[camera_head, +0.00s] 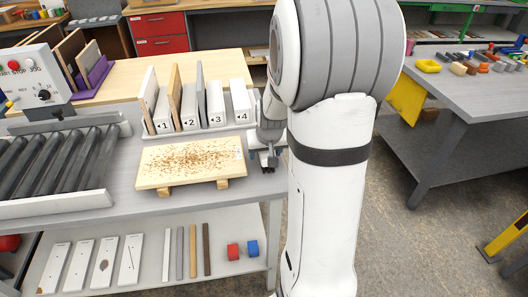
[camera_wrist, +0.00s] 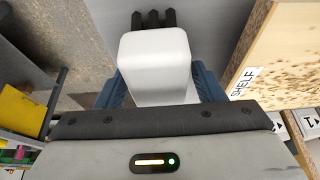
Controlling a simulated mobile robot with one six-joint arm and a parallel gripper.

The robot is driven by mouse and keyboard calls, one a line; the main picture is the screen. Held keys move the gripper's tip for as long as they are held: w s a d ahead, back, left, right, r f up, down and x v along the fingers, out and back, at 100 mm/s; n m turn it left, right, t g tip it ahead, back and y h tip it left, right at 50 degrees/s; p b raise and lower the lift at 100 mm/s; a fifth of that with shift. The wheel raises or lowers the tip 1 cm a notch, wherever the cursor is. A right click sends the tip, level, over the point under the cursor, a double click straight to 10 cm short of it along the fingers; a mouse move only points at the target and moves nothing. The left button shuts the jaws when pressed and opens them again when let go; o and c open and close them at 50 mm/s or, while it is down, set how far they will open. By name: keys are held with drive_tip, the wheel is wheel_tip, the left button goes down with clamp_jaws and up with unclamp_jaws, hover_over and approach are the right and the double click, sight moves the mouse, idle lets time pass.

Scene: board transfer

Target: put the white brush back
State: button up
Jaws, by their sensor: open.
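A white block-shaped thing, seemingly the white brush (camera_wrist: 155,68), shows in the wrist view between the two blue fingers of my gripper (camera_wrist: 158,85). Several dark prongs or bristles stick out past its far end; I cannot tell which. My gripper is open, with a finger on each side of the white thing. In the head view my gripper (camera_head: 267,160) is low at the right end of the grey bench, beside the speckled board. The brush is not clearly seen there.
The pale board (camera_head: 190,162), covered in brown crumbs, lies on two wooden blocks just left of my gripper. A rack (camera_head: 205,128) of numbered slots holding boards stands behind it. A roller conveyor (camera_head: 60,165) is at the left. A lower shelf (camera_head: 150,228) holds boards, strips and coloured blocks.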

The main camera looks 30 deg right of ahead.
drive_tip(key=shift+s+r, duration=0.1)
drive_tip(key=shift+r, duration=0.4)
drive_tip(key=v, duration=1.1)
drive_tip(key=shift+s+a, duration=0.15)
drive_tip(key=s+a+n+g+y, duration=0.1)
drive_tip(key=s+a+n, duration=0.2)
drive_tip(key=s+a, duration=1)
drive_tip(key=shift+s+a+f+g, duration=0.2)
drive_tip(key=shift+s+f+g, duration=0.2)
drive_tip(key=shift+s, duration=0.7)
drive_tip(key=shift+p+v, duration=1.05)
drive_tip(key=shift+p, duration=0.15)
